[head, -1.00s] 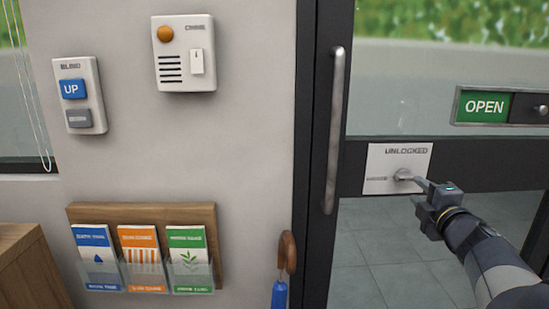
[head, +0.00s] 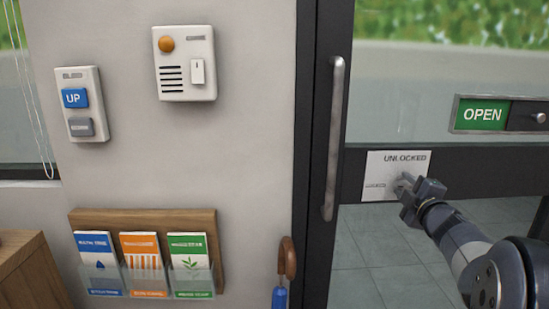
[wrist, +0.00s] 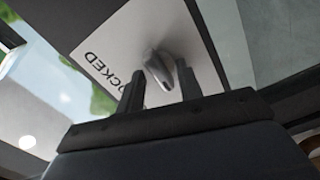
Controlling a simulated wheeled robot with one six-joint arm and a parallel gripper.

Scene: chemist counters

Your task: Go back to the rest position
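My gripper (head: 408,188) is at the white lock plate (head: 388,160) on the glass door, and its end covers part of the plate. The plate reads "UNLOCKED" along its top. In the wrist view the two dark fingers (wrist: 159,88) stand apart, with the silver lock knob (wrist: 158,68) showing between and just beyond them. I cannot tell whether a finger touches the knob. The knob is mostly hidden behind my gripper in the head view.
A vertical door handle (head: 334,140) stands left of the plate. An OPEN sign (head: 482,114) is at the upper right. A chime box (head: 184,85), blind switch (head: 82,112) and leaflet rack (head: 200,218) are on the wall. An umbrella handle (head: 288,258) hangs below.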

